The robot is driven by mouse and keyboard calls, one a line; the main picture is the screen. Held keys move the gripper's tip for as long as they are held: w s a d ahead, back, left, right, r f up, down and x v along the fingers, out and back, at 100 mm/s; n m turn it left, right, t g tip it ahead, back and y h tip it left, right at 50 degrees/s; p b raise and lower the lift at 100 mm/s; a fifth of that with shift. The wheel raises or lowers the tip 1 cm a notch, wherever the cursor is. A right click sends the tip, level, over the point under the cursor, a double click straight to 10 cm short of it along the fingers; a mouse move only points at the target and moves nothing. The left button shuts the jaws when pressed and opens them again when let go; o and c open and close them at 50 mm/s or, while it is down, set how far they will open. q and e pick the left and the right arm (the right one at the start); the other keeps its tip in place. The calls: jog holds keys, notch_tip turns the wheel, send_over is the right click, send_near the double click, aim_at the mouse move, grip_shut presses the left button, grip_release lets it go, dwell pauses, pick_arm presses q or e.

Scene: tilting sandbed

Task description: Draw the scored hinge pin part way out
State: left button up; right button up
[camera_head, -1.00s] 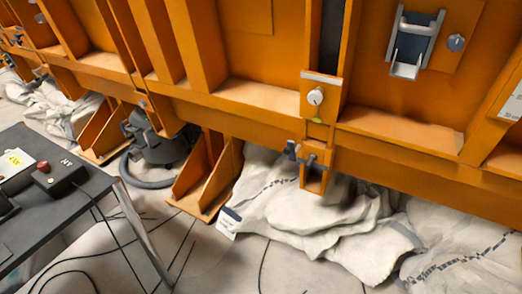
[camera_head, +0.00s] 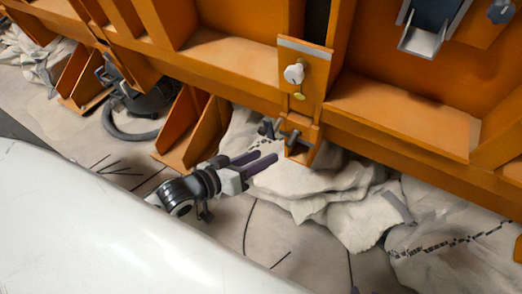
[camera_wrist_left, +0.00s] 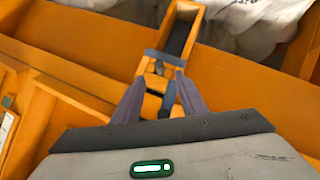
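A dark grey pin-like part (camera_head: 267,128) with a crosspiece sits at the small orange bracket (camera_head: 300,152) under the orange wall; I cannot make out a score on it. In the left wrist view a grey crossbar (camera_wrist_left: 165,57) spans the same bracket (camera_wrist_left: 184,22), just beyond the fingertips. My left gripper (camera_head: 268,155) is just below and left of the bracket in the head view.
A white knob (camera_head: 294,74) with a yellow tag is on the orange wall above the bracket. A grey latch (camera_head: 432,28) is at upper right. Pale crumpled sacks (camera_head: 365,210) lie below. A dark machine with a hose (camera_head: 140,100) stands left, beyond an orange gusset (camera_head: 190,130).

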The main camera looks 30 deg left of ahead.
aim_at(287, 143)
pick_arm(q)
jog(key=x, duration=0.3)
jog(key=b+x, duration=0.1)
jog(key=x, duration=0.6)
jog(key=shift+w+r, duration=0.25)
jog(key=shift+w, duration=0.15)
jog(key=shift+r, duration=0.1)
grip_shut()
